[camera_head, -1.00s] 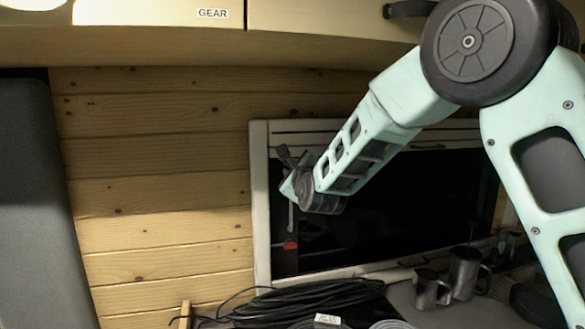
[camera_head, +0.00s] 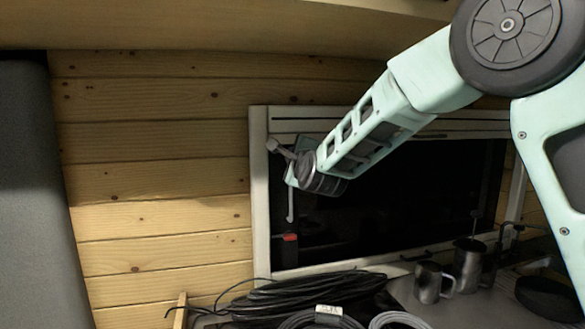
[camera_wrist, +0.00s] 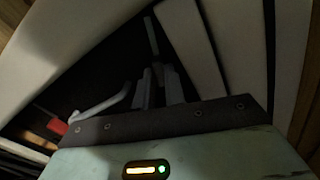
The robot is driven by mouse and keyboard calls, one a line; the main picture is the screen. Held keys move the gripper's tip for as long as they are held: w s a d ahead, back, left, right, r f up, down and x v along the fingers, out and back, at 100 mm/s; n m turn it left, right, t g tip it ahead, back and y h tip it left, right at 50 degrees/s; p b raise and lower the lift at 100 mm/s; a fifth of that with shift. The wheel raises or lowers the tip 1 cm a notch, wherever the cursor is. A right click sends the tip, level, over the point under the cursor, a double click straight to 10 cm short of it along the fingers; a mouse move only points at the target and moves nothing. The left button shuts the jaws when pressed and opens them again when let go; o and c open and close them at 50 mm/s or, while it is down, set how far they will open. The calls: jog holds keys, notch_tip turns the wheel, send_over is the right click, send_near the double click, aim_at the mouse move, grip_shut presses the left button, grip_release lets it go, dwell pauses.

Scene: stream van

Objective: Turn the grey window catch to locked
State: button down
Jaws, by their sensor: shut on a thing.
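The grey window catch (camera_head: 278,147) is at the upper left of the window frame in the head view, its bar slanting up and left from my gripper. In the wrist view a grey bar of the catch (camera_wrist: 150,36) rises from between the finger ends. My gripper (camera_wrist: 157,84) is shut on the catch. In the head view my wrist hides most of the fingers and the catch's base. A thin pale rod (camera_head: 290,205) hangs below, with a red piece (camera_head: 290,240) near its lower end. The red piece also shows at the left of the wrist view (camera_wrist: 57,127).
The pale window frame (camera_head: 259,200) surrounds a dark pane (camera_head: 410,200). Below it are black coiled cable (camera_head: 320,287) and metal mugs (camera_head: 430,283) on a worktop. An overhead cabinet (camera_head: 220,25) runs above. The plank wall to the left is clear.

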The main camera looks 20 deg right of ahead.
jog(key=shift+f+n+b, duration=0.1)
jog(key=shift+n+b, duration=1.05)
jog(key=shift+n, duration=0.65)
jog(key=c, duration=1.7)
grip_release()
jog(key=shift+c, duration=0.2)
jog(key=s+b, duration=0.4)
jog(key=s, duration=1.3)
jog(key=shift+s+b, duration=0.25)
jog(key=shift+b, duration=0.1)
